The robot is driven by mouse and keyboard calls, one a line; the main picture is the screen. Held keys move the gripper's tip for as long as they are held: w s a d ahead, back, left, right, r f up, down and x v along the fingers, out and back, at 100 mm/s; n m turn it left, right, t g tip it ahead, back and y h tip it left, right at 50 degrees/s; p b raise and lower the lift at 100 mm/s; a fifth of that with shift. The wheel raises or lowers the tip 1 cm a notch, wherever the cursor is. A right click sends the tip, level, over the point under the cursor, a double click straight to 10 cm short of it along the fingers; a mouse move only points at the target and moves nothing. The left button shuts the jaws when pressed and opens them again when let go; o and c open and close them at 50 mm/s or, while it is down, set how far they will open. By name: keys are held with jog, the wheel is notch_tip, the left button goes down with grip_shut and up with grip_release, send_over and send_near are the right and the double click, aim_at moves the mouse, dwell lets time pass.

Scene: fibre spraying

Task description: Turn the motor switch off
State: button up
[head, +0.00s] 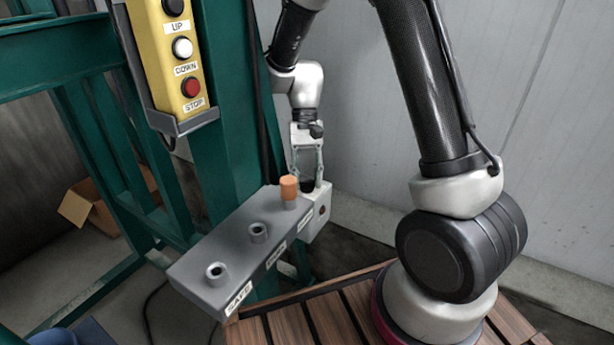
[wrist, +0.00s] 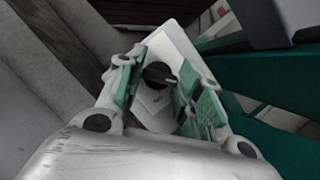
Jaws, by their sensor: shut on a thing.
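The motor switch is a white box with a black rotary knob. In the wrist view the knob (wrist: 158,75) sits between the two green-padded fingers of my gripper (wrist: 157,84), which is shut on it. The white switch box (wrist: 172,46) lies behind the knob, and its lower part is partly covered by the fingers. In the head view my gripper (head: 307,168) reaches down to the white box (head: 319,212) at the right end of the grey panel; the knob's setting is hard to read there.
The grey panel (head: 222,250) has two hollow sockets and an orange peg (head: 288,188) close beside my gripper. A yellow pendant (head: 168,60) with UP, DOWN and STOP buttons hangs on the green frame (head: 215,165). A cardboard box (head: 92,203) lies behind. Slatted wood (head: 330,318) is below.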

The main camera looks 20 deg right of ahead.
jog(key=o, duration=1)
notch_tip(320, 180, up, 10)
dwell(0.4)
jog(key=s+d+r+n+t, duration=0.1)
jog(key=s+d+r+t, duration=0.2)
jog(key=s+d+r, duration=0.1)
jog(key=s+d+r+n+t, duration=0.1)
jog(key=s+d+r+t, duration=0.1)
jog(key=s+d, duration=0.3)
jog(key=s+d+r+t+h, duration=0.1)
jog(key=s+d+r+t, duration=0.2)
jog(key=s, duration=0.6)
jog(key=shift+d+r+n+t, duration=0.3)
jog(key=shift+d+r+n, duration=0.1)
jog(key=shift+d+r, duration=0.95)
